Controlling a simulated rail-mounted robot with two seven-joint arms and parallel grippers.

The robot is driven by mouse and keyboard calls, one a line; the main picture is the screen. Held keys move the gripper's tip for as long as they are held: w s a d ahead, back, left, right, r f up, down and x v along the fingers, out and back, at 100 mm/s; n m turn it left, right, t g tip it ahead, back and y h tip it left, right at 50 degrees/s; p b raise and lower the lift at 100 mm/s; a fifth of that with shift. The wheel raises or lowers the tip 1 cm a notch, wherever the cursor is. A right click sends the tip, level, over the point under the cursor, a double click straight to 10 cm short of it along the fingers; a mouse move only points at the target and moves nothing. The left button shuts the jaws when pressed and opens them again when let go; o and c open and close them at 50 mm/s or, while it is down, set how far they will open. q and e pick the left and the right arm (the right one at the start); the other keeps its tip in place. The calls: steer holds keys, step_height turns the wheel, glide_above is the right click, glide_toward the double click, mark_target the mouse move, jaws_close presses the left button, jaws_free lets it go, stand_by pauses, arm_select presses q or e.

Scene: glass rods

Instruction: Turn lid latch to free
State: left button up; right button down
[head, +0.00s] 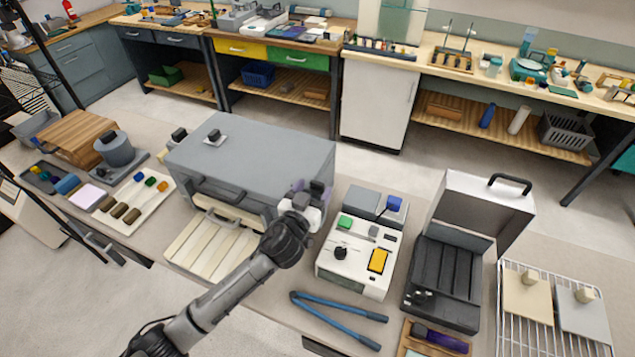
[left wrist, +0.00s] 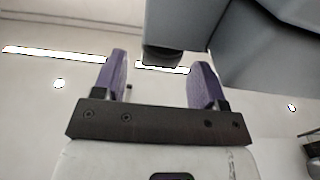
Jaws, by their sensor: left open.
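A large grey furnace-like box (head: 250,160) stands left of the middle of the bench, with a barred handle and a cream slatted shelf in front. A small black knob on a pale plate (head: 214,137) sits on its top. I cannot tell which part is the lid latch. My left gripper (head: 308,188), with purple fingers, is at the box's right front corner. In the left wrist view the gripper (left wrist: 160,65) is open, and a dark round part (left wrist: 162,55) under a grey body shows between its fingers. Contact is not visible. My right gripper is out of view.
A white control unit (head: 350,250) with coloured buttons stands right of my left arm. Blue-handled tongs (head: 340,308) lie in front of it. A black case with an open lid (head: 445,275) and a wire rack (head: 555,310) are further right. A cream tray (head: 135,205) is left.

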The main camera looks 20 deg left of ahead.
arm_select(q)
steer(key=shift+w, duration=1.4)
steer(key=c, duration=1.2)
jaws_close()
